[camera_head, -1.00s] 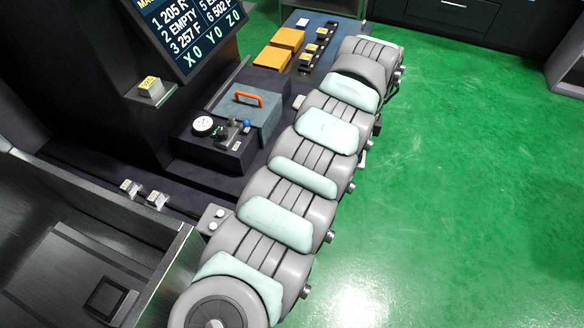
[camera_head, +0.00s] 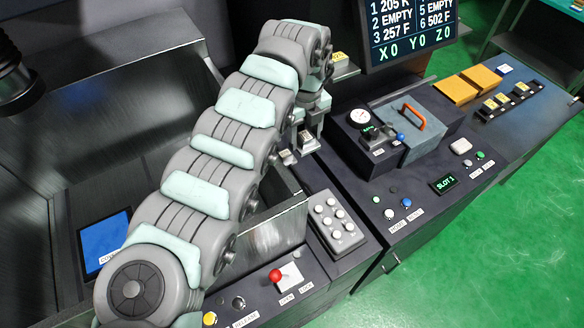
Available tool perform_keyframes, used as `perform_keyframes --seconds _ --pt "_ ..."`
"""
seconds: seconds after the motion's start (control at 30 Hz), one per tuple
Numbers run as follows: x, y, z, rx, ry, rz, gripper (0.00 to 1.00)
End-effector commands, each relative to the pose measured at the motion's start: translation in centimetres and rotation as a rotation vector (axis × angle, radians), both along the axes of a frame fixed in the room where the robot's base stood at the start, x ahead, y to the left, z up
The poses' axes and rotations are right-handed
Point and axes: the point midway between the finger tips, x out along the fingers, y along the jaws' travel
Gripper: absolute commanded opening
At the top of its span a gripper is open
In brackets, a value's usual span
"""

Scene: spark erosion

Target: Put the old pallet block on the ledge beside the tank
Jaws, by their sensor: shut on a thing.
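My gripper (camera_head: 312,115) is at the end of the arm, above the dark ledge (camera_head: 318,162) beside the tank. It points down and is shut on a pallet block, which the wrist and fingers largely hide. Two small metal blocks, one at the left (camera_head: 286,157) and one closer to the gripper (camera_head: 307,143), show at the ledge just below it. I cannot tell whether the held block touches the ledge. The tank (camera_head: 165,100) is at the left, with grey metal walls, partly behind my arm.
A block with a yellow label (camera_head: 341,68) sits behind my wrist. A gauge box (camera_head: 365,135), a case with an orange handle (camera_head: 395,118) and a keypad (camera_head: 335,222) stand to the right. A red-knobbed lever (camera_head: 275,275) is in front. Orange pads (camera_head: 455,90) lie farther right.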

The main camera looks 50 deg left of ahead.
Motion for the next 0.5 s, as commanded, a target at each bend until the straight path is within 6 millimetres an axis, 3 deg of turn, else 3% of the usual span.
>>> perform_keyframes --seconds 0.17,0.5 --pt "-0.3 0.1 -3.1 -0.005 0.004 -0.004 0.00" --pt "-0.1 -0.1 -12.0 -0.005 0.001 -0.004 0.00"
